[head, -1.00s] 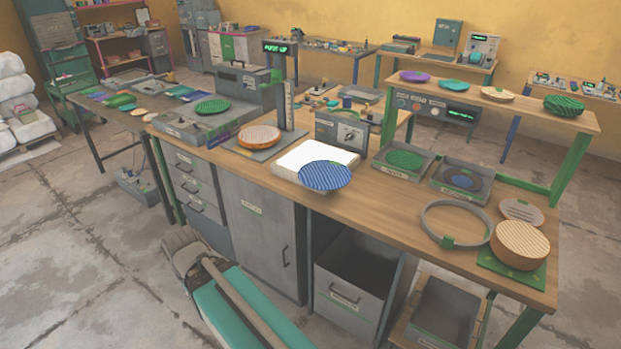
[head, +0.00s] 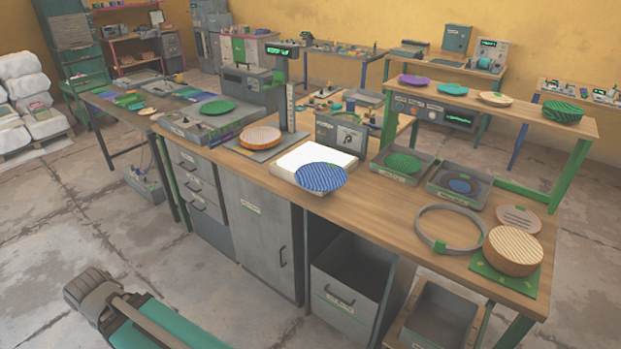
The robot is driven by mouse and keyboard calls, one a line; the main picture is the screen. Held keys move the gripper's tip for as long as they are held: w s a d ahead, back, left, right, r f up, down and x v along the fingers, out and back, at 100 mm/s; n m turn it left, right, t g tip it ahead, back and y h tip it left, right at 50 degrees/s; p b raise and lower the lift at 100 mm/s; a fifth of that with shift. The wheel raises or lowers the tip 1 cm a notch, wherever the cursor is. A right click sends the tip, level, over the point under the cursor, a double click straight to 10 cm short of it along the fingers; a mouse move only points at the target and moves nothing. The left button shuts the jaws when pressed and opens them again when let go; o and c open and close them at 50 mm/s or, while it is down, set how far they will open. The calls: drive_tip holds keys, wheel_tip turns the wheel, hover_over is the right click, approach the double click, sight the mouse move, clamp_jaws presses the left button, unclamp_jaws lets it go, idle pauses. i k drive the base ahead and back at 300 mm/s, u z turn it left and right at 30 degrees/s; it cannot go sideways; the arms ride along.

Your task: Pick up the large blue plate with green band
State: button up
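A large blue plate (head: 320,177) with fine pale stripes lies at the front edge of the workbench, partly on a white block (head: 290,160) and jutting past its front side. I cannot make out a green band on it at this size. A smaller blue disc (head: 460,186) sits in a grey tray on the right. Part of my own arm, grey and teal, shows at the bottom left, well short of the bench. My gripper's fingers are not seen.
The workbench also bears an orange-rimmed plate (head: 260,138), a green plate in a tray (head: 403,163), a grey ring (head: 450,229) and a thick tan disc (head: 513,251). An upright post (head: 291,108) stands behind the orange-rimmed plate. Open drawers jut out below.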

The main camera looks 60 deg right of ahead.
sight(320, 176)
drive_tip(key=u, duration=0.05)
drive_tip(key=k, duration=1.5)
drive_tip(key=z, duration=1.05)
drive_tip(key=i, duration=0.9)
drive_tip(key=z, duration=0.05)
